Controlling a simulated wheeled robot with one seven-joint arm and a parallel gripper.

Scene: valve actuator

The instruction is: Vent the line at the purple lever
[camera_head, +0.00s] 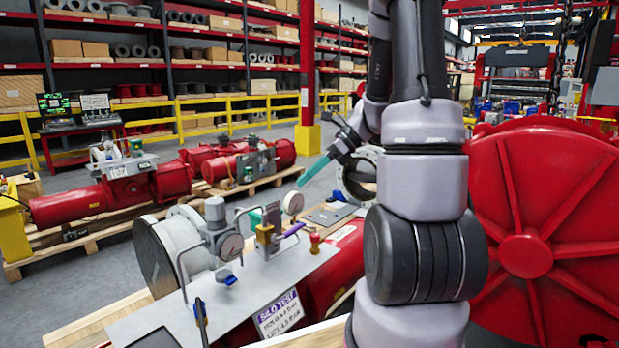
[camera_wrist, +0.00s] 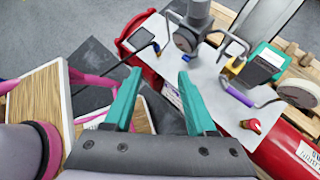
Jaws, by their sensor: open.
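The purple lever (camera_head: 294,229) sits on a brass-yellow valve body (camera_head: 265,234) on a grey metal plate (camera_head: 215,290) above a red actuator. In the wrist view the purple lever (camera_wrist: 239,97) lies to the right of my fingers, with its yellow valve body (camera_wrist: 236,66) at its upper end. My gripper (camera_head: 310,176) has teal fingers and shows above the plate in the head view. In the wrist view my gripper (camera_wrist: 160,78) is open, with nothing between its fingers. It is apart from the lever.
A pressure gauge (camera_head: 230,248) with bent tubing and a blue lever (camera_head: 228,278) stand left of the purple lever. A white round gauge (camera_head: 293,203) rises behind it. A red knob (camera_head: 314,241) is close on its right. A large red ribbed wheel (camera_head: 530,240) fills the right side.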

